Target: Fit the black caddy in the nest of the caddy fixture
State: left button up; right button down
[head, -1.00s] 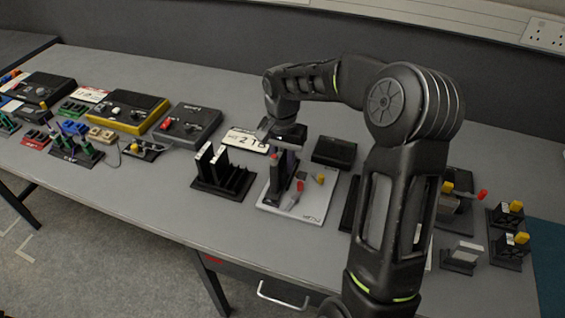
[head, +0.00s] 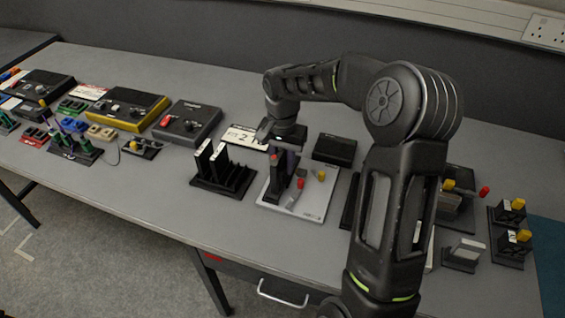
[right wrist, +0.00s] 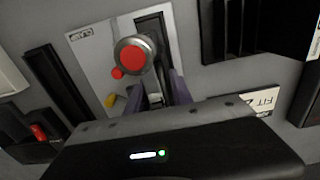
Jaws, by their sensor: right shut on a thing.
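The caddy fixture (head: 318,205) is a pale plate on the table. It carries a red-tipped grey clamp (head: 294,198) and a small yellow part (head: 321,175). The black caddy (head: 276,183) stands upright over the left side of the plate. My right gripper (head: 286,166) is above that side with its fingers pointing down, shut on the caddy; the grip itself is partly hidden. In the right wrist view the fixture plate (right wrist: 95,50) shows beyond my fingers (right wrist: 162,92), with a large red disc (right wrist: 133,55) beside them. Whether the caddy is seated cannot be told. My left gripper is out of view.
A black rack (head: 235,181) with white-topped slabs stands just left of the fixture. A black box (head: 335,149) sits behind it at the right. Small clamp fixtures (head: 510,245) stand at the right. My right arm hides some table.

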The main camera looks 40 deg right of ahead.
jog(key=shift+f, duration=0.3)
dwell(0.5)
jog(key=c, duration=1.1)
grip_release()
jog(key=shift+o, duration=0.3)
jog(key=shift+o, duration=1.1)
jog(key=shift+f, duration=0.1)
jog(key=shift+s, duration=0.1)
jog(key=shift+d, duration=0.1)
